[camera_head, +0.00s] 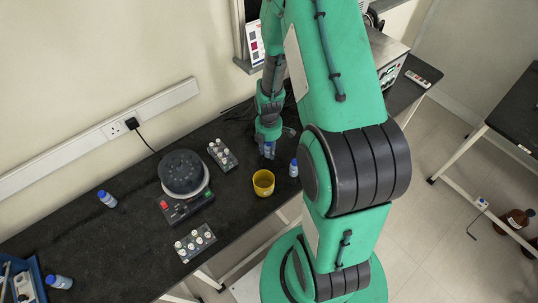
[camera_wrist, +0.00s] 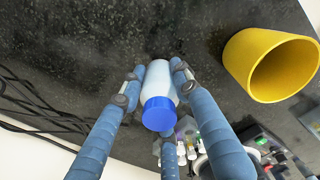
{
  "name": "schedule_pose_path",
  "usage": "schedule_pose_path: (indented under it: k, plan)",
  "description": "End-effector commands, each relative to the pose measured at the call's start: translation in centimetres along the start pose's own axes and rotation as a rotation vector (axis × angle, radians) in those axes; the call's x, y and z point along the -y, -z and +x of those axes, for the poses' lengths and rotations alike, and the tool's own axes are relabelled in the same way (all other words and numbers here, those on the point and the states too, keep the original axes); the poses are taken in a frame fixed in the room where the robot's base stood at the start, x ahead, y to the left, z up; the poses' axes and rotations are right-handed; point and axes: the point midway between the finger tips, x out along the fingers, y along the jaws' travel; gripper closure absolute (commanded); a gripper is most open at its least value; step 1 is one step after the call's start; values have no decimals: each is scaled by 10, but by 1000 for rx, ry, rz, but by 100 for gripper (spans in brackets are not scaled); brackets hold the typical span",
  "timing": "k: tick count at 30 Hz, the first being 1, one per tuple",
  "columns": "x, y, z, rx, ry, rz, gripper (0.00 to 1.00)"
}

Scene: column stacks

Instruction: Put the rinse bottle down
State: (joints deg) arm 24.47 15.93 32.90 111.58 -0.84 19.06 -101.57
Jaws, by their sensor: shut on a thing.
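A pale bottle with a blue cap (camera_wrist: 157,90) is between the blue fingers of my gripper (camera_wrist: 155,78) in the wrist view. The fingers close on it from both sides. In the head view my gripper (camera_head: 268,143) is low over the black bench, left of my arm's large joint, and only a little of the held bottle (camera_head: 269,152) shows below it. I cannot tell whether its base touches the bench. No label naming it as the rinse bottle can be read. A similar blue-capped bottle (camera_head: 293,168) stands just to the right.
A yellow cup (camera_head: 263,183) stands close by on the bench (camera_head: 125,242). A dark round device (camera_head: 184,175) and two vial racks (camera_head: 222,155) (camera_head: 195,243) are to the left. More bottles (camera_head: 107,199) (camera_head: 59,282) are farther left. Dark cables (camera_wrist: 35,105) lie left in the wrist view.

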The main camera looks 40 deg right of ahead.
Motion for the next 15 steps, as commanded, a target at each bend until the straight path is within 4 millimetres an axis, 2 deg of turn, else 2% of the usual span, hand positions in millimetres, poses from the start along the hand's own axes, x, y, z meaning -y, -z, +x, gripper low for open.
schedule_pose_path:
  k: [10, 15]
  plan:
    - [2, 0, 31, -1, 3, 0, 96]
    - [0, 0, 38, 0, 0, 0, 96]
